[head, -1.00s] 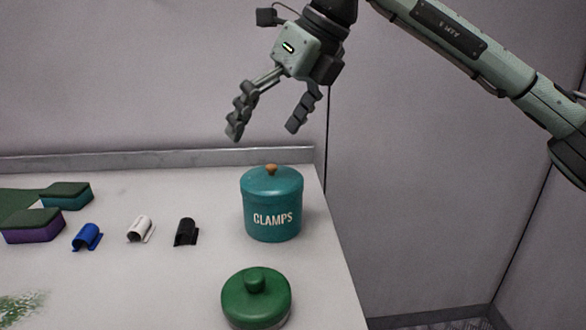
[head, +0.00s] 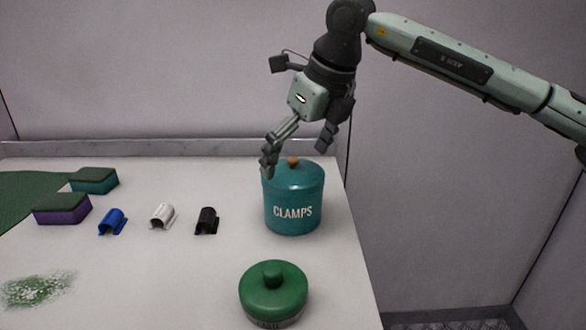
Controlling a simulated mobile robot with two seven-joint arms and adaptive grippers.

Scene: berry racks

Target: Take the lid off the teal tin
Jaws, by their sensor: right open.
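The teal tin (head: 293,212) stands upright near the right edge of the table, with "CLAMPS" written on its front. Its teal lid (head: 300,173) is on it, with a small orange-brown knob (head: 293,161) on top. My right gripper (head: 296,160) is open and empty, pointing down over the lid. Its left finger overlaps the lid's left edge in the picture, and its right finger is to the right of the knob and a little higher. I cannot tell whether a finger touches the lid. My left gripper is not in view.
A green lidded container (head: 273,293) stands in front of the tin. Blue (head: 112,222), white (head: 163,216) and black (head: 206,221) clips lie to the left. Two sponges (head: 62,209) lie farther left, near a green mat (head: 25,196). Green specks (head: 38,289) lie front left.

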